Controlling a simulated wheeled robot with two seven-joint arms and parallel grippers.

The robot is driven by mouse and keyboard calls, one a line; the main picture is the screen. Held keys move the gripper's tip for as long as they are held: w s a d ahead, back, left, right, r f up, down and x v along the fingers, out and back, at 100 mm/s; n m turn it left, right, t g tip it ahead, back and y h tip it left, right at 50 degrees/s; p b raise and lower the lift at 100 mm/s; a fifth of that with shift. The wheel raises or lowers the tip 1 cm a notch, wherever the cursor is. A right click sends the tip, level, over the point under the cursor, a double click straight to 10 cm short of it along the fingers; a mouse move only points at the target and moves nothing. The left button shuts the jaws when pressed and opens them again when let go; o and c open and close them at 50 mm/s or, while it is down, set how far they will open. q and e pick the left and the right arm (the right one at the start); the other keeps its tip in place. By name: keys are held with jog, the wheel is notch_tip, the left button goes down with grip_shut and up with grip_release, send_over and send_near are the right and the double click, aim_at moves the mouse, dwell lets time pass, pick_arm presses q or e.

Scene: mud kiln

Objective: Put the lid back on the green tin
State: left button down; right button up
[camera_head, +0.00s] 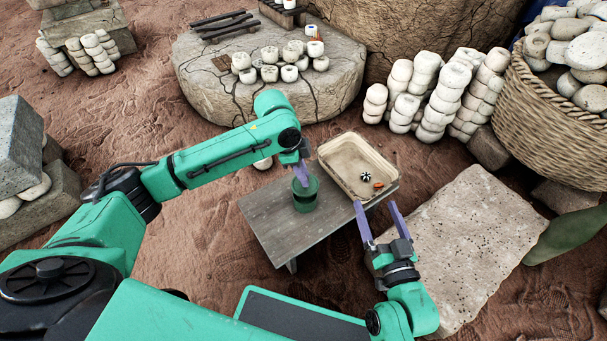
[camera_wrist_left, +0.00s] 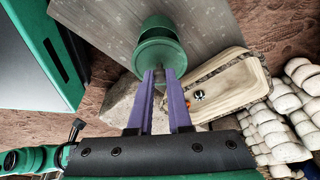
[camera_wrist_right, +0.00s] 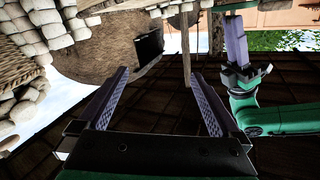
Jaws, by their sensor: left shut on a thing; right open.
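The green tin (camera_head: 305,204) stands upright on the grey wooden table, and it also shows in the left wrist view (camera_wrist_left: 157,24). My left gripper (camera_head: 302,174) is directly above the tin, fingers pointing down. In the left wrist view, its fingertips (camera_wrist_left: 163,72) are shut on the round green lid (camera_wrist_left: 158,53). The lid overlaps the tin in that view; I cannot tell whether it touches the tin's rim. My right gripper (camera_head: 376,204) is open and empty, right of the table, and its spread fingers (camera_wrist_right: 160,85) show in the right wrist view.
A shallow tan tray (camera_head: 340,157) at the table's back right holds a small black-and-white ball (camera_head: 366,176) and an orange-red item (camera_head: 378,185). The table (camera_head: 262,215) is clear left of the tin. A pale stone slab (camera_head: 465,240) lies to the right.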

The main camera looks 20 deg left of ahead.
pick_arm(q)
jog(key=shift+f+b, duration=0.45)
jog(key=shift+b, duration=0.15)
jog(key=shift+f, duration=1.2)
pick_arm(e)
jog(key=w+d+r+t, duration=0.1)
jog(key=w+r+t, duration=0.3)
jog(key=r, duration=0.7)
jog(key=shift+r+n+y, duration=0.3)
jog(key=shift+r, duration=0.05)
pick_arm(q)
jog(key=shift+p, duration=1.25)
pick_arm(e)
jog(key=shift+r, duration=1.35)
pick_arm(q)
jog(key=shift+f+p, duration=0.15)
jog(key=shift+p, duration=0.35)
pick_arm(e)
jog(key=shift+r, duration=0.5)
pick_arm(q)
jog(key=shift+p, duration=0.65)
pick_arm(e)
jog(key=shift+r, duration=0.6)
